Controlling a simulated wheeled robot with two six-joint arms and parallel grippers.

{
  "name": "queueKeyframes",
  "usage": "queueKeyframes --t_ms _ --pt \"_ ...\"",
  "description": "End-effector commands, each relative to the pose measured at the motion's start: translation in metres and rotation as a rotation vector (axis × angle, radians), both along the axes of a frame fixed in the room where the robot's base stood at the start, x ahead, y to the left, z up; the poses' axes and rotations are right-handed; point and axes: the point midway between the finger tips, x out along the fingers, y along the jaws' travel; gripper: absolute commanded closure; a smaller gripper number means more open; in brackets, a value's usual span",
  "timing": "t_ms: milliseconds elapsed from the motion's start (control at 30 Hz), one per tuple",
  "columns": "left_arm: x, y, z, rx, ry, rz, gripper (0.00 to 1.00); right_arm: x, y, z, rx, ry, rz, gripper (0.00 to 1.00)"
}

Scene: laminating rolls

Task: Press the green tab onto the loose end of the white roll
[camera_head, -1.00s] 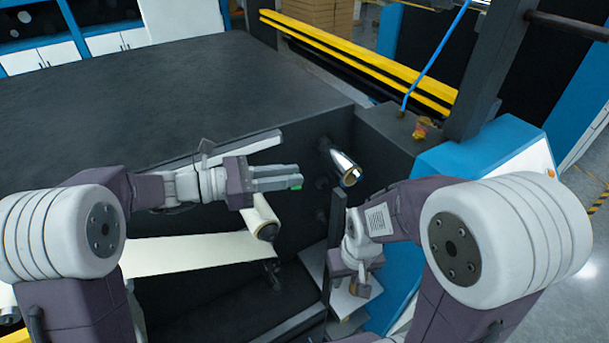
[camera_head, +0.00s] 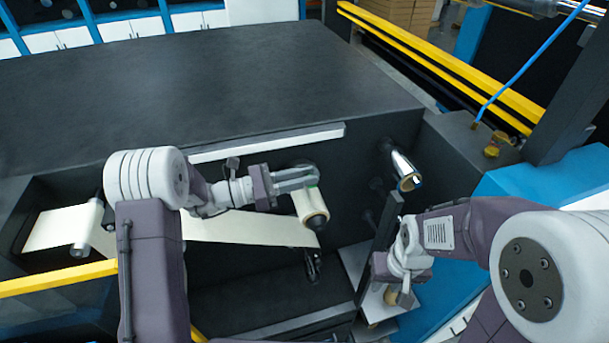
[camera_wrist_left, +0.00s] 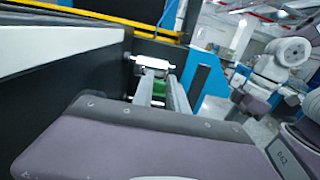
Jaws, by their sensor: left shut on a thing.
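The white roll (camera_head: 308,204) sits on a spindle on the dark machine's front face, with a pale web (camera_head: 240,229) running left from it. My left gripper (camera_head: 302,178) is at the roll's upper edge, fingers pointing right. It is shut on the green tab, which shows as a small green spot near the fingertips in the head view and as green between the fingers in the wrist view (camera_wrist_left: 157,98). I cannot tell whether the tab touches the roll, and the loose end is not distinct. My right gripper (camera_head: 400,283) hangs low at right, apart from the roll; its jaws are unclear.
A shiny metallic roll (camera_head: 405,170) sticks out right of the white roll. A pale bar (camera_head: 265,143) runs along the machine's edge above my left gripper. A dark upright plate (camera_head: 380,248) stands beside my right gripper. A yellow rail (camera_head: 55,278) crosses at lower left.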

Motion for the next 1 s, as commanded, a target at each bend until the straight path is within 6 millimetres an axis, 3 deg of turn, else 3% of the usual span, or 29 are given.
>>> queueKeyframes --t_ms 400,1000 --pt "0.000 0.000 -0.043 0.000 0.001 -0.001 1.00 0.000 0.000 -0.036 0.000 0.000 0.000 0.69" --pt "0.000 0.000 -0.048 0.000 0.000 -0.001 1.00 0.000 0.000 -0.039 0.000 0.000 0.000 0.69"
